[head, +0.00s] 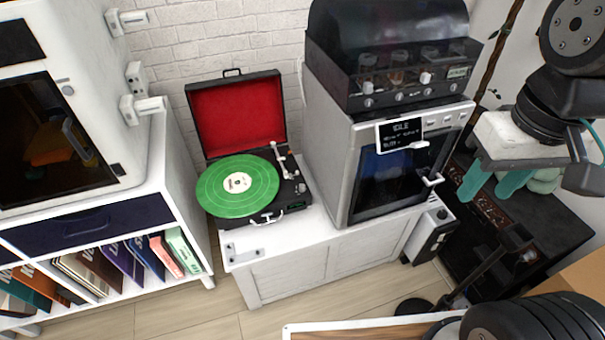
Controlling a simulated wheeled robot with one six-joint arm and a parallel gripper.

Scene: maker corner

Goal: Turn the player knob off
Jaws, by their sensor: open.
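The record player (291,197) is a black suitcase type with its red-lined lid open. It stands on a white cabinet, with a green record (215,192) on its platter and a pale tonearm (283,160) at the right. A small light knob (301,188) shows at the deck's front right corner, above a small dark display. It is too small to tell its setting. My gripper (494,184) is at the right side of the view, far from the player and right of the metal machine. Its two teal fingers are apart, with nothing seen held between them.
A tall metal machine (341,160) with a dark glass door stands close to the player's right. A white enclosure (90,105) stands on a shelf unit with records (120,262) at the left.

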